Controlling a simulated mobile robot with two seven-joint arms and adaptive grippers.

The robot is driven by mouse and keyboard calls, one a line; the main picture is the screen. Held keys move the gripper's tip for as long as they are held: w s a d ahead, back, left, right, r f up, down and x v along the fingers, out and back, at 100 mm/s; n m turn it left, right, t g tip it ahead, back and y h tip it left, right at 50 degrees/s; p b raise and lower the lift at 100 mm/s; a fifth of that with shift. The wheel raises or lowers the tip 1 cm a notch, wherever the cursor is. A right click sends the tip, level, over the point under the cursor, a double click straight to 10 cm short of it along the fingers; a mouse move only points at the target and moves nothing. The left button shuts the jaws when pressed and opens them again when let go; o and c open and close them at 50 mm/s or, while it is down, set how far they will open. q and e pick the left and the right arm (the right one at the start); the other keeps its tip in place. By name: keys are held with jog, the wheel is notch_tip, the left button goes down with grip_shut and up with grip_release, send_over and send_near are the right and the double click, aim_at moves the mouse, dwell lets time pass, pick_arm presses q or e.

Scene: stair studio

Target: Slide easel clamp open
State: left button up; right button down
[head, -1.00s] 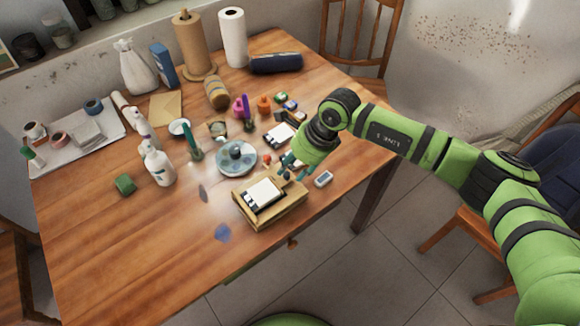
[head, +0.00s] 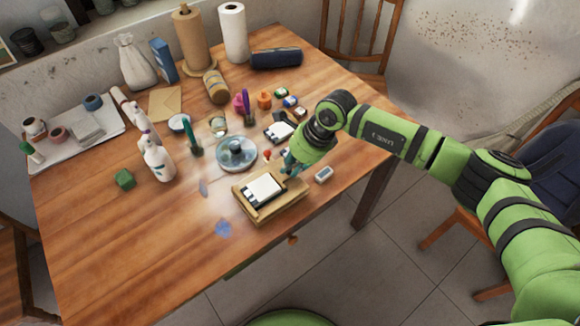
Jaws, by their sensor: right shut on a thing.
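The easel (head: 268,213) is a low wooden box-like stand near the table's front right edge. A white panel with dark edges (head: 263,190) lies on its sloping face. My right gripper (head: 289,170) is at the easel's upper right edge, pointing down. It is shut on a small part there, which looks like the easel clamp; the fingers and wrist hide most of it. I cannot tell how far the clamp is slid. My left gripper is not in view.
A round grey palette dish (head: 236,155) stands just behind the easel. A small white and grey block (head: 324,174) lies right of it. The table's front left is mostly clear.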

jog(key=shift+w+d+f, duration=0.1)
jog(key=shift+w+d, duration=0.35)
jog(key=shift+d, duration=0.1)
jog(key=shift+w+d+r, duration=0.1)
jog(key=shift+r, duration=0.1)
jog(key=c, duration=1.2)
grip_release()
jog(key=shift+c, duration=0.2)
jog(key=shift+o, duration=0.3)
jog(key=shift+f, duration=0.1)
jog(key=shift+r, duration=0.25)
jog(key=v, duration=1.1)
jog(key=shift+d+r, duration=0.2)
jog(key=shift+r, duration=0.05)
